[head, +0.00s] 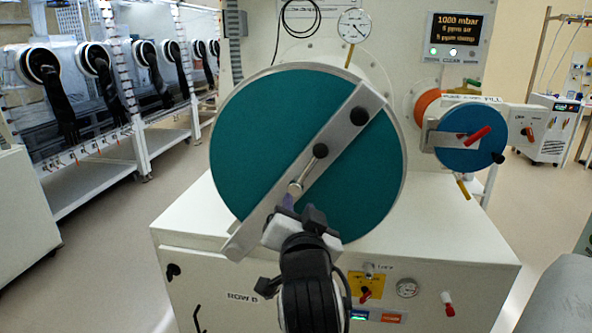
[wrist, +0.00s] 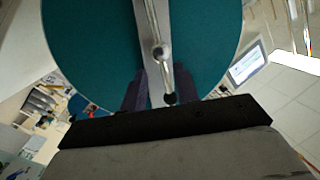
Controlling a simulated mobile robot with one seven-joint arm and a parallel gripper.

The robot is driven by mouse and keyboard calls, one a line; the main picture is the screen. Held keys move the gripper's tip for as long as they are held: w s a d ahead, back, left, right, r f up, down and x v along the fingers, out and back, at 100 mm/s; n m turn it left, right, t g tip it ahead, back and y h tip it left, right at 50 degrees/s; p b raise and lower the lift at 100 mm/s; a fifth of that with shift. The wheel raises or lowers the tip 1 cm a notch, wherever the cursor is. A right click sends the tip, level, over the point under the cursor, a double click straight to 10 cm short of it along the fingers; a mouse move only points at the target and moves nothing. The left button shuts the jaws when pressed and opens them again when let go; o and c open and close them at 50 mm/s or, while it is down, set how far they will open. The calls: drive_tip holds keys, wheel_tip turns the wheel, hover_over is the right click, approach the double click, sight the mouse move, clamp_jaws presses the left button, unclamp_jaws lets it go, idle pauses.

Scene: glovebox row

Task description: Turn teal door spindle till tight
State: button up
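The round teal door (head: 258,125) faces me at the middle of the head view, with a slanted metal bar (head: 345,125) across it. At its centre is the spindle (head: 295,188), a metal hub with a thin cross rod; one black knob (head: 320,150) shows up and right of the hub. My gripper (head: 288,204) is at the door's lower part, hiding the rod's other end. In the wrist view the gripper (wrist: 160,85) is open, its fingers apart on either side of the rod; the spindle hub (wrist: 160,53) is just beyond, and a black knob (wrist: 170,98) lies between them. Contact cannot be told.
A smaller blue door (head: 460,150) with a red handle (head: 474,136) is at right. A pressure gauge (head: 354,26) and lit display (head: 459,36) are above. A white cabinet (head: 410,235) with valves is below. Gloveboxes with black gloves (head: 60,100) line the left; floor there is clear.

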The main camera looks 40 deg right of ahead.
sight(296, 188)
drive_tip(key=shift+w+r+p, duration=0.1)
drive_tip(key=shift+r+p, duration=0.15)
drive_tip(key=shift+p, duration=0.3)
drive_tip(key=x, duration=0.5)
drive_tip(key=p+x, duration=0.1)
drive_tip(key=x, duration=0.2)
drive_tip(key=shift+w+d+f, duration=0.1)
drive_tip(key=shift+d+f, duration=0.05)
drive_tip(key=shift+f, duration=0.1)
clamp_jaws()
